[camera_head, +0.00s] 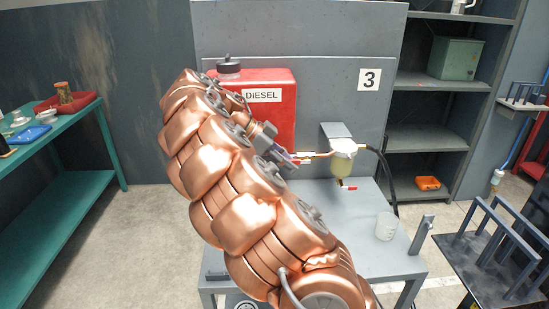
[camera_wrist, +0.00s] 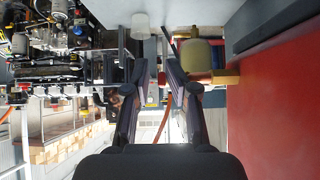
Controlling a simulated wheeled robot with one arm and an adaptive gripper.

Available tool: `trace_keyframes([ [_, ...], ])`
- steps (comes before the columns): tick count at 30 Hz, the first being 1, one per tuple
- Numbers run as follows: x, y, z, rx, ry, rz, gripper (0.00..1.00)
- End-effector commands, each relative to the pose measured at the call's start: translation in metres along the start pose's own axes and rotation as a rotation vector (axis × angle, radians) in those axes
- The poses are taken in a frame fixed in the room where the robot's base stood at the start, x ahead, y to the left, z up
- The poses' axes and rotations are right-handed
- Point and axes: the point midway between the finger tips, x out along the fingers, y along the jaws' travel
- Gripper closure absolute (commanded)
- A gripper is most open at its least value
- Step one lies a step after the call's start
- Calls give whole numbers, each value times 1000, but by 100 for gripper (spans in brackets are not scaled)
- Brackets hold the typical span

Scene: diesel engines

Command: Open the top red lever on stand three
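The grey stand (camera_head: 325,80) marked 3 carries a red DIESEL tank (camera_head: 275,88). A brass fuel line runs from the tank side to a filter (camera_head: 343,160) with a pale top and yellowish bowl. The top red lever (camera_head: 304,161) sits on this line, left of the filter. A lower red lever (camera_head: 348,187) is under the bowl. My gripper (camera_wrist: 160,78) is at the line, beside the top lever. Its fingers are apart in the wrist view, near the filter bowl (camera_wrist: 203,55) and brass fitting (camera_wrist: 228,76). Whether a finger touches the lever cannot be told.
A clear beaker (camera_head: 387,226) stands on the stand's table, right of the filter. A black hose (camera_head: 389,175) curves down beside the filter. Shelves (camera_head: 425,137) stand behind right, a dark rack (camera_head: 490,260) front right, a green bench (camera_head: 70,185) left.

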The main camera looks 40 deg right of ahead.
Motion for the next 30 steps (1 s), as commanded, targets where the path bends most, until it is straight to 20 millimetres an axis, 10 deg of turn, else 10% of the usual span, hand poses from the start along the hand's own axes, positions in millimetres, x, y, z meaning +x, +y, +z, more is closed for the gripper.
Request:
trace_keyframes([
  [30, -39, 1, -40, -5, -2, -4, 67],
])
